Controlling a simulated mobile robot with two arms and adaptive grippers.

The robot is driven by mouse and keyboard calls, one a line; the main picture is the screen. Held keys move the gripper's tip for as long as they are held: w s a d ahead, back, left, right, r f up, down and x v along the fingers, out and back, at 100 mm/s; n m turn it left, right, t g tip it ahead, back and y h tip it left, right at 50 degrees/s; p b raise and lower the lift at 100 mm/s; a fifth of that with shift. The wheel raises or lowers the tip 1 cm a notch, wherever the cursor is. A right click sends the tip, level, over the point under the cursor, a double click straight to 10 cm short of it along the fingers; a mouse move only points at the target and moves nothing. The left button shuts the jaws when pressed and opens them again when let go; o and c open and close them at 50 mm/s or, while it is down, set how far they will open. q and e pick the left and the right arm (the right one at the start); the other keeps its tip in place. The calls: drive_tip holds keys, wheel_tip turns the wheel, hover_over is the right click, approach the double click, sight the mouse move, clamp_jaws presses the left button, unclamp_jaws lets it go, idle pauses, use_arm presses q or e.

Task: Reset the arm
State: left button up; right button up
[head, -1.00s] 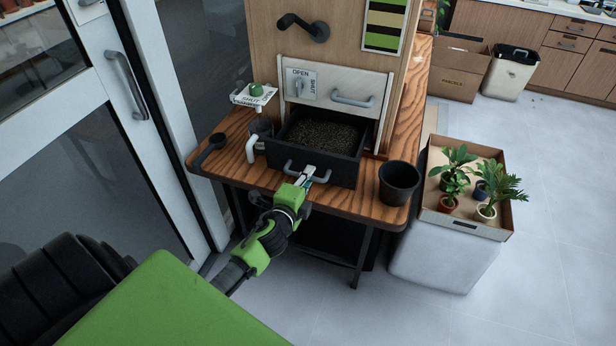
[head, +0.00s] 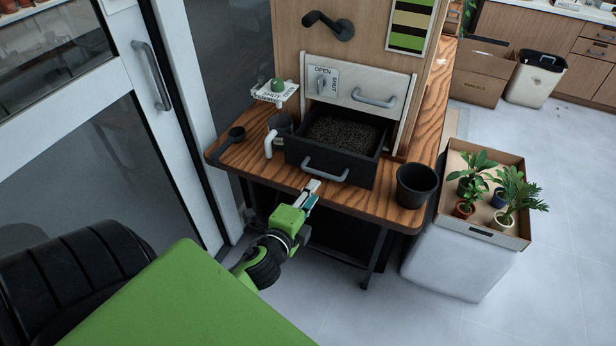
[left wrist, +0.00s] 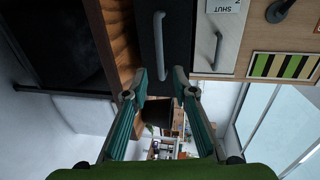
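My left gripper (head: 309,192) is in front of the wooden bench's front edge, just below and left of the handle (head: 326,169) of the open black drawer (head: 361,174). In the left wrist view, the fingers (left wrist: 160,85) are spread with nothing between them. The drawer is pulled out and holds dark, grainy soil (head: 345,133). My right gripper is not in view.
A black pot (head: 416,186) stands on the bench (head: 375,208) right of the drawer. A black scoop (head: 229,142) and a small white stand (head: 272,94) are on the left. A glass door (head: 90,160) is left.

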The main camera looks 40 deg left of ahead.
use_arm(q)
drive_tip(key=shift+v, duration=1)
drive_tip(key=s+d+f+n+g+h, duration=0.1)
drive_tip(key=s+d+f+n+g, duration=0.3)
drive_tip(key=f, duration=0.7)
drive_tip(key=s+f+g+h, duration=0.1)
drive_tip(key=s+f, duration=0.4)
drive_tip(key=f, duration=0.7)
drive_tip(key=s+d+f+n+g, duration=0.25)
drive_tip(key=s+f, duration=0.25)
drive_tip(key=f, duration=0.6)
drive_tip(key=s+d+f+n+g, duration=0.1)
drive_tip(key=s+f+n+g, duration=0.1)
drive_tip(key=s+f, duration=0.3)
drive_tip(key=s+d+f+n+g+h, duration=0.1)
drive_tip(key=s+f, duration=0.4)
drive_tip(key=s, duration=0.7)
drive_tip(key=s+d+f+n+g, duration=0.1)
drive_tip(key=s+f+n+g, duration=0.2)
drive_tip(key=s, duration=0.6)
wheel_tip(320, 180, down, 2)
drive_tip(key=shift+d+f+g+h, duration=0.15)
drive_tip(key=shift+d+g+h, duration=0.15)
drive_tip(key=shift+d+g, duration=0.1)
drive_tip(key=shift+w, duration=0.1)
